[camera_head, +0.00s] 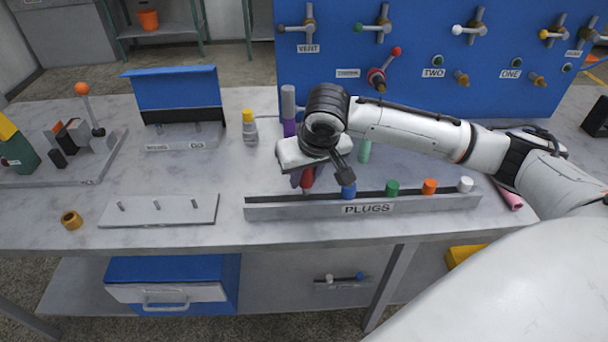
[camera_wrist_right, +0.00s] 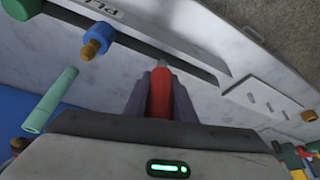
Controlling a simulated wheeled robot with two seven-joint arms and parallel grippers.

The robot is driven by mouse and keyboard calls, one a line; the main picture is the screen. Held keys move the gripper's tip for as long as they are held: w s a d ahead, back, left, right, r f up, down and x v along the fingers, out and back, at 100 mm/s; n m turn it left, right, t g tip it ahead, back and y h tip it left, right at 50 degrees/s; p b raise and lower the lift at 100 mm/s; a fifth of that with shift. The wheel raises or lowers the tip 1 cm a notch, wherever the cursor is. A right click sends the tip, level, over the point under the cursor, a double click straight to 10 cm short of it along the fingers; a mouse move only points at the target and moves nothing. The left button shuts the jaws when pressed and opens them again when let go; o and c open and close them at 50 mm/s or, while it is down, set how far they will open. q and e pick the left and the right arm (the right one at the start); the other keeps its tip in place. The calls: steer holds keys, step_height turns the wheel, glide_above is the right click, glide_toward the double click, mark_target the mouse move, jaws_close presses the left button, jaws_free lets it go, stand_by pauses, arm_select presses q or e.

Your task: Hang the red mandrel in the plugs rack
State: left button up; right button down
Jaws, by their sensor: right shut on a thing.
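The plugs rack (camera_head: 420,205) is a long grey channel with a PLUGS label near the front of the table. It also shows in the right wrist view (camera_wrist_right: 150,32). My right gripper (camera_head: 325,178) is at the left part of the rack, just above it. It is shut on the red mandrel (camera_head: 307,179), whose red body shows between the fingers in the right wrist view (camera_wrist_right: 161,97). The mandrel's tip points towards the rack slot. Whether it touches the rack I cannot tell. My left gripper is not in view.
Blue (camera_head: 349,190), green (camera_head: 392,188), orange (camera_head: 430,186) and white (camera_head: 466,184) plugs sit along the rack, right of the red one. A purple-and-grey bottle (camera_head: 289,105) stands behind my gripper. A pegged plate (camera_head: 160,211) lies left. A blue panel (camera_head: 430,60) stands behind.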

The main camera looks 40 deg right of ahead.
mark_target(308, 172)
steer(key=shift+f, duration=1.05)
steer(key=c, duration=1.5)
jaws_free()
steer(key=shift+o, duration=0.5)
steer(key=shift+f, duration=0.1)
steer(key=v, duration=1)
steer(key=shift+a+r, duration=0.15)
steer(key=shift+r, duration=0.15)
steer(key=shift+s, duration=0.1)
